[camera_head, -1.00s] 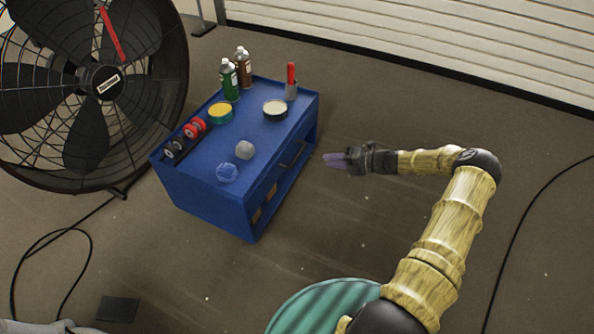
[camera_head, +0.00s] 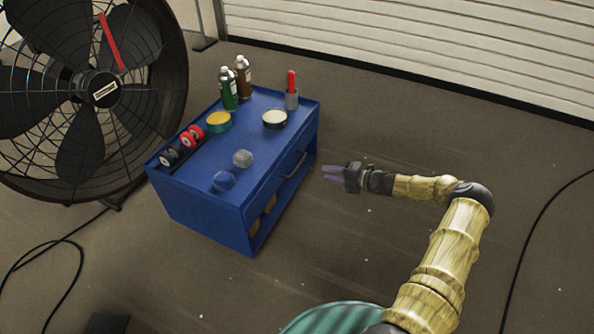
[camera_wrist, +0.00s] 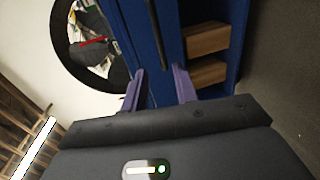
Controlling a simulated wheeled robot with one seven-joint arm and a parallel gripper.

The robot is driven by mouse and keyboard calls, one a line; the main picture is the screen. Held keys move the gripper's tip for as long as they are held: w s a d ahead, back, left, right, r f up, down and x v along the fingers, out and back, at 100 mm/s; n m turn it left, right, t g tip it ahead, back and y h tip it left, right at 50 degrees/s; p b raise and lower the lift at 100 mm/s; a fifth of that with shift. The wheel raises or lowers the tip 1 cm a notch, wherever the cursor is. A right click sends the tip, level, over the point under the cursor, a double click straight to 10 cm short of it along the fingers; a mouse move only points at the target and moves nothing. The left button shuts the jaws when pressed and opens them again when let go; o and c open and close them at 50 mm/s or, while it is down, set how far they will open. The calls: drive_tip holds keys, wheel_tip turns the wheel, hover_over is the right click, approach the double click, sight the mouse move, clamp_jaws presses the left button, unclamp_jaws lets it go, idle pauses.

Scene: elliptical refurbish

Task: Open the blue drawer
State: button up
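The blue drawer (camera_head: 276,183) is the upper front of a blue cabinet (camera_head: 196,212), with a dark bar handle (camera_head: 293,164) on its face. It looks shut. My gripper (camera_head: 330,173) is to the right of the drawer front, apart from the handle, with its purple fingers pointing at the cabinet. In the wrist view the fingers (camera_wrist: 158,88) are spread with nothing between them. The handle (camera_wrist: 158,22) shows there beyond the fingertips, near the top edge.
Below the drawer is an open shelf with brown blocks (camera_wrist: 207,56). Bottles (camera_head: 229,90), tins (camera_head: 274,119), tape rolls (camera_head: 182,145) and a red-handled tool (camera_head: 291,86) stand on the cabinet top. A large fan (camera_head: 95,95) stands at the left. The floor right of the cabinet is clear.

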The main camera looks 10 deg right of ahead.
sight(297, 166)
drive_tip(key=b+x, duration=0.6)
drive_tip(key=x, duration=0.7)
drive_tip(key=shift+w+a, duration=0.1)
drive_tip(key=shift+a, duration=0.05)
clamp_jaws()
